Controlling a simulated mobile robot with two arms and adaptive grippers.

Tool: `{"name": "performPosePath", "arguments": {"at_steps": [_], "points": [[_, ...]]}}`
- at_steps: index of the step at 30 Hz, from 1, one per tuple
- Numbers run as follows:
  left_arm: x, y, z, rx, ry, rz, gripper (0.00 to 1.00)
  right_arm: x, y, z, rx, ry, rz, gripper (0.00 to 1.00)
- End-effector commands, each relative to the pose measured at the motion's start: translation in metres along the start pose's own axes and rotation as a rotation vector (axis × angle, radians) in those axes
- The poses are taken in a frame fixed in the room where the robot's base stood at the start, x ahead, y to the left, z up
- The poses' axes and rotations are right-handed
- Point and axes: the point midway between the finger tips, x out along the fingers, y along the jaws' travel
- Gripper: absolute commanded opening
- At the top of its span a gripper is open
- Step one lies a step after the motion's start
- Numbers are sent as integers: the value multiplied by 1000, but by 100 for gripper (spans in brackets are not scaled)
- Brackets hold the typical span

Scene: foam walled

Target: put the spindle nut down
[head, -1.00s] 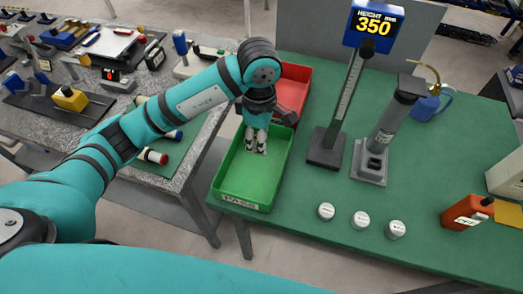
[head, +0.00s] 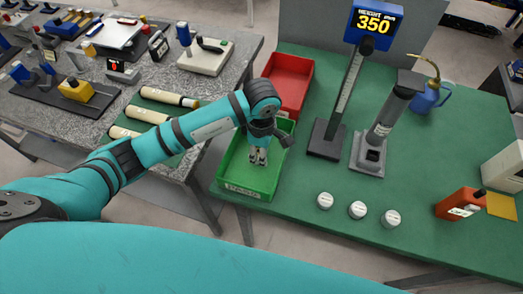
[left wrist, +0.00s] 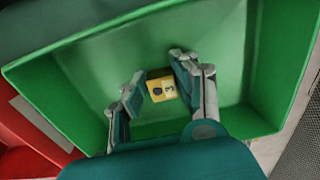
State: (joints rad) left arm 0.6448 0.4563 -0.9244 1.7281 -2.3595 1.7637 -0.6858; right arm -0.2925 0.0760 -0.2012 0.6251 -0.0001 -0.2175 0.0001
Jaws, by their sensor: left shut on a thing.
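My left gripper (head: 258,158) is over the green tray (head: 228,178), pointing down into it. In the left wrist view its fingers (left wrist: 160,88) are on either side of a small yellow piece with a dark round spot and a "3" (left wrist: 162,88). I take this to be the spindle nut, and the gripper is shut on it. The tray's floor and walls (left wrist: 60,55) surround the fingers in that view. I cannot tell how far the nut is above the floor. In the head view the gripper hides the nut. My right gripper is not in view.
A red tray (head: 287,75) adjoins the green one at the back. A height gauge (head: 325,140) and a grey column stand (head: 368,155) are to the right. Several white round pieces (head: 357,210) line the front of the green table. A grey bench (head: 215,90) is at the left.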

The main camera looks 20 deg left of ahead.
Motion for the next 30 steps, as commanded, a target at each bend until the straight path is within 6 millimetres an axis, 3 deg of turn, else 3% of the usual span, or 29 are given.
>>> {"name": "performPosePath", "arguments": {"at_steps": [2,3,8,20,30], "points": [[3,0,0,0,1,1,0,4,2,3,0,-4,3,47],[4,0,0,0,1,1,30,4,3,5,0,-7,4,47],[2,0,0,0,0,0,51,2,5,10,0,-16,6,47],[-5,1,0,0,0,2,52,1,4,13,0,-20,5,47],[-72,2,0,2,0,7,52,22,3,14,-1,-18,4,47]]}}
